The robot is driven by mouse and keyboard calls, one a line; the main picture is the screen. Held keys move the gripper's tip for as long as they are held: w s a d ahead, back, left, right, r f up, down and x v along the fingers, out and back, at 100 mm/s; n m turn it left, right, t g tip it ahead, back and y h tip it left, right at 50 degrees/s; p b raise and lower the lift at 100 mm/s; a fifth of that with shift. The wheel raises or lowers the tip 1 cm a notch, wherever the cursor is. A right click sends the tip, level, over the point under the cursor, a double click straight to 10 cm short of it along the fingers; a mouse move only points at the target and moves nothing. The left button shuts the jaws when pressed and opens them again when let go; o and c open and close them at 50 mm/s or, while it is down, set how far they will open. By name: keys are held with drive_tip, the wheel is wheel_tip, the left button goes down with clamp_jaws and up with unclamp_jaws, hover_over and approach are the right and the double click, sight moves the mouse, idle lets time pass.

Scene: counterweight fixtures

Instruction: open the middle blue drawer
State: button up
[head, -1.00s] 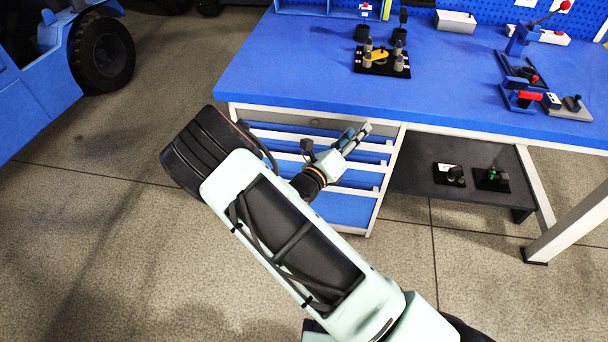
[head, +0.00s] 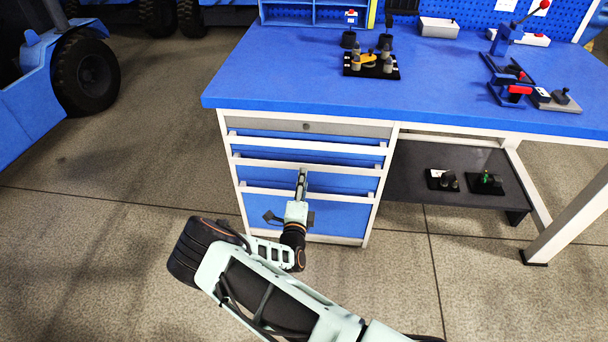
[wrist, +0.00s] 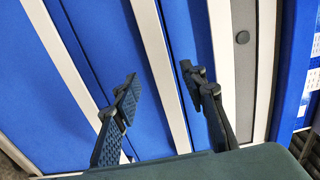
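The middle blue drawer (head: 255,177) is in the white-framed cabinet under the bench and appears shut. Its white handle bar (head: 260,164) runs across the front, between an upper and a lower white bar. In the wrist view the middle handle bar (wrist: 152,40) passes between the two dark fingers of my gripper (wrist: 158,80), which are spread apart and empty. In the head view my gripper (head: 302,174) points at the drawer fronts, close to the middle handle. I cannot tell whether the fingertips reach past the bar or touch it.
A grey panel with a round lock (head: 306,127) sits above the blue drawers. The blue bench top (head: 270,80) overhangs them and carries a black fixture plate (head: 371,66). A dark shelf (head: 410,205) lies right of the cabinet. The floor in front is clear.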

drive_tip(key=shift+w+d+b, duration=0.1)
drive_tip(key=shift+w+b, duration=0.3)
drive_tip(key=shift+w, duration=1.9)
drive_tip(key=shift+c, duration=0.2)
clamp_jaws()
